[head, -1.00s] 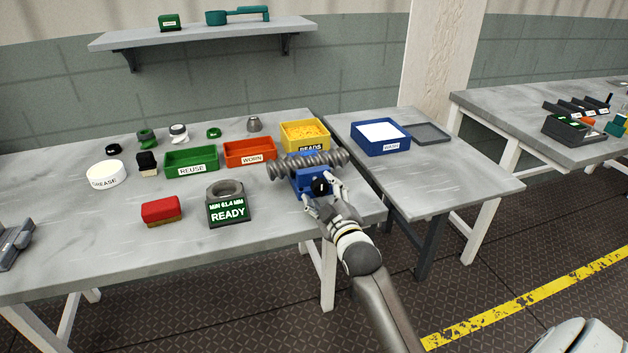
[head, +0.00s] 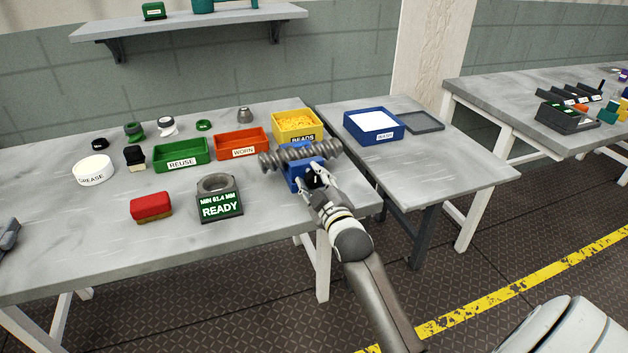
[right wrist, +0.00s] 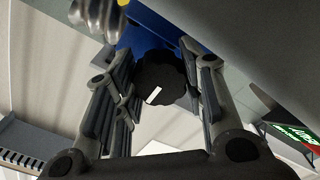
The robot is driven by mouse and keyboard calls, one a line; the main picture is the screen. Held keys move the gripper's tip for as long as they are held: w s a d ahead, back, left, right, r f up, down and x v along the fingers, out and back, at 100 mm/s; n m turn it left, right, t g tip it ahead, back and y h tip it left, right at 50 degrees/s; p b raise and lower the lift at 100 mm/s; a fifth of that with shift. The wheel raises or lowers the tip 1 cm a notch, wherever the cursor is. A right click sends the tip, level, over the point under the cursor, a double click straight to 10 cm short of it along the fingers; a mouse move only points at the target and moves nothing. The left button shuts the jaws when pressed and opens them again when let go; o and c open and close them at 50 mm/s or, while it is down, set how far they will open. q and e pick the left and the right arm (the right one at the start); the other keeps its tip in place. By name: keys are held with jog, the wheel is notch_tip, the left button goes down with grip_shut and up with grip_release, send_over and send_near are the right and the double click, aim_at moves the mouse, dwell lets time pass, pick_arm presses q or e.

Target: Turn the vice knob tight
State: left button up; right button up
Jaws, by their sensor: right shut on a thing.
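The blue vice (head: 297,172) stands at the right front of the workbench. A grey screw (head: 320,152) lies across it, held in its jaws as far as I can see. The black vice knob (head: 314,180) faces me at the vice's front. In the right wrist view the knob (right wrist: 162,80) is round and lobed with a white mark low on its left side. My right gripper (head: 317,187) is shut on the knob, with one finger on each side of it. The right wrist view also shows the blue vice body (right wrist: 145,38) behind the knob.
A yellow beads bin (head: 297,125) stands just behind the vice. A gauge reading READY (head: 219,206), an orange WORN bin (head: 241,143) and a green REUSE bin (head: 181,153) are to its left. A side table with a blue tray (head: 374,125) is to the right.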

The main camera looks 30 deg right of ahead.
jog(key=shift+r+m+p, duration=0.1)
jog(key=shift+m+p, duration=0.4)
jog(key=shift+p, duration=0.05)
jog(key=m+p, duration=0.3)
jog(key=m, duration=0.1)
jog(key=shift+r, duration=0.1)
jog(key=m+p, duration=0.2)
jog(key=m, duration=0.1)
jog(key=shift+m, duration=0.4)
jog(key=m+p, duration=0.1)
jog(key=m, duration=0.2)
jog(key=shift+m+p, duration=0.3)
jog(key=shift+p, duration=0.1)
jog(key=m+p, duration=0.1)
jog(key=m, duration=0.4)
jog(key=m+p, duration=0.1)
jog(key=m, duration=0.5)
jog(key=shift+d, duration=0.1)
jog(key=shift+m, duration=0.4)
